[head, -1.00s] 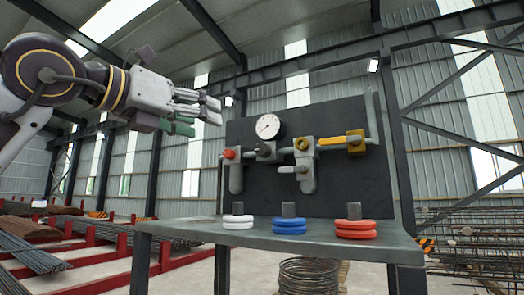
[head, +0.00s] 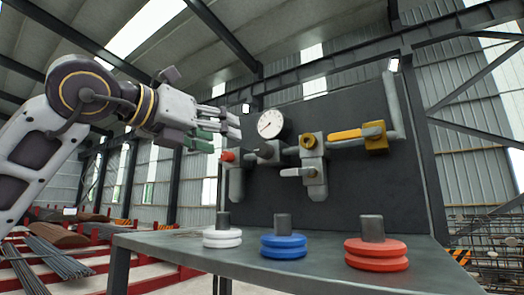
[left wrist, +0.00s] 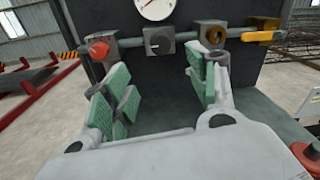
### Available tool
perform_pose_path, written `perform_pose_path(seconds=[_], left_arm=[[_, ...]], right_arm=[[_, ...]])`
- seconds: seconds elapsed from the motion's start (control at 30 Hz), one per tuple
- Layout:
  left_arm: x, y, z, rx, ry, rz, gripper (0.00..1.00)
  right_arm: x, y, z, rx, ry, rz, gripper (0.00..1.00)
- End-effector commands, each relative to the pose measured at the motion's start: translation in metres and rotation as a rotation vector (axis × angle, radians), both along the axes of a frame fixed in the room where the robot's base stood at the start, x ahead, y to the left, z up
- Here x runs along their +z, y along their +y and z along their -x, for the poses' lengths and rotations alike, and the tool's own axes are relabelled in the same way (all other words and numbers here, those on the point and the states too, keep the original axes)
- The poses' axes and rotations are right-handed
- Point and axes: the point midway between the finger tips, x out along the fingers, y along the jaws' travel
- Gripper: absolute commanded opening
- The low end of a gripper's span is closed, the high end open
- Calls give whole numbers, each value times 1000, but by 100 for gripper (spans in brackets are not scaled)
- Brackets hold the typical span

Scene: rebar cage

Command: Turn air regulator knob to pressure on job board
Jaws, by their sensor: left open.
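A dark upright panel (head: 345,180) carries a pipe run with a round white gauge (head: 270,124). Below the gauge is a dark knob (head: 265,151) on a grey block, with a pale mark in the left wrist view (left wrist: 160,43). A red knob (head: 227,155) sits left of it; it also shows in the left wrist view (left wrist: 98,50). My left gripper (head: 222,130) is open and empty, in front of the panel's left side. In the left wrist view its green-padded fingers (left wrist: 165,88) are spread below the dark knob, apart from it. The gauge's reading is too small to tell.
A brass fitting (head: 308,141) and a yellow lever (head: 346,135) lie to the right on the pipe. A grey-handled valve (head: 298,172) hangs below. White (head: 222,238), blue (head: 284,246) and red (head: 376,253) disc stacks stand on the grey table (head: 185,262).

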Motion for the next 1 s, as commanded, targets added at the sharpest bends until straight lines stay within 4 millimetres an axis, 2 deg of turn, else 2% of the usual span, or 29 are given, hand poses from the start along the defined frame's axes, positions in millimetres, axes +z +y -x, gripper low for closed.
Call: perform_pose_path(seconds=[0.53,1.0], left_arm=[[0,-4,-6,0,1,0,58],[2,-36,-49,-1,2,0,58]], right_arm=[[2,10,6,0,7,-11,38],[21,4,4,1,6,-4,38]])
